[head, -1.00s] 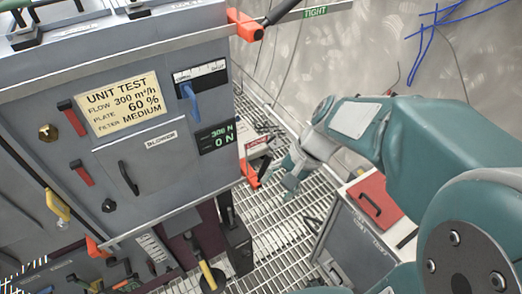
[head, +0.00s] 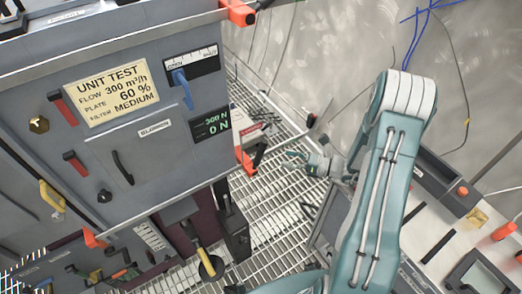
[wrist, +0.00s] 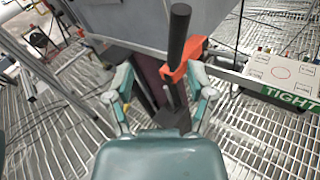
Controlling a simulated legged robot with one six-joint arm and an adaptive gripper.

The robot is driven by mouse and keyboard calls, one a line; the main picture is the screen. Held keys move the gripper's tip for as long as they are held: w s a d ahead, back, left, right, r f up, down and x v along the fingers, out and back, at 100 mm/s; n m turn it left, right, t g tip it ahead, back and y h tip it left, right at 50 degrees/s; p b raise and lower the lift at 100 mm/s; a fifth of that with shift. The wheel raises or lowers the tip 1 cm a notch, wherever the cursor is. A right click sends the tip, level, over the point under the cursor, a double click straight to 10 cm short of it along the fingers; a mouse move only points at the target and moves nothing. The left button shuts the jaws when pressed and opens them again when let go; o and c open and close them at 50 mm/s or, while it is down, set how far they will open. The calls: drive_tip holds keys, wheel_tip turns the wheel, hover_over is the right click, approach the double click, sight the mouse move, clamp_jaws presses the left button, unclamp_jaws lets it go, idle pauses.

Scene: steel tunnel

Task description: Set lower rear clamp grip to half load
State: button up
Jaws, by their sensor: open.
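The lower rear clamp (head: 243,160) is orange with a black handle, at the lower right edge of the grey cabinet (head: 150,150). A small display (head: 211,124) on the cabinet reads 300 N above 0 N in green. My gripper (head: 298,160) is to the right of the clamp in the head view, apart from it. In the wrist view my gripper (wrist: 160,80) has its two fingers spread and empty. An orange clamp with an upright black handle (wrist: 179,40) shows beyond the fingers, nearer the right one. Its lower part is partly hidden.
A second orange clamp (head: 238,12) sits at the cabinet's upper corner. A green TIGHT label (wrist: 292,97) is at the right in the wrist view. A black pedal-like block (head: 234,228) stands below the cabinet. Grating floor is open around it.

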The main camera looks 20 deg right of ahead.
sight(261, 151)
drive_tip(key=shift+m+t+h, duration=0.3)
drive_tip(key=shift+m+t, duration=0.6)
drive_tip(key=x, duration=0.3)
drive_tip(key=f+x, duration=0.1)
drive_tip(key=x, duration=0.2)
drive_tip(key=w+f+x, duration=0.1)
drive_tip(key=x, duration=0.2)
drive_tip(key=shift+w, duration=0.2)
clamp_jaws()
